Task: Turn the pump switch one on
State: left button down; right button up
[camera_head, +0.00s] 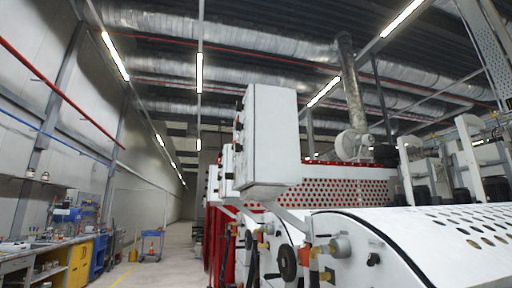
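A grey-white control box (270,140) stands on an arm above the machine, near the middle of the head view. Its broad side faces me. Small dark knobs or switches (239,125) stick out along its left edge, seen from the side. I cannot tell which of them is pump switch one, or how any is set. Neither of my grippers is in view.
The white roller coater (440,240) with perforated covers fills the lower right. A black handwheel (287,263) and fittings sit on its side below the box. A workbench (40,245) stands far left, with a blue cart (151,245) in the aisle. Open floor (180,262) lies between.

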aim_at(238, 147)
jog(key=i+j+z, duration=0.1)
jog(key=z, duration=0.35)
jog(key=j+z, duration=0.4)
jog(key=i+j+z, duration=0.1)
jog(key=z, duration=0.35)
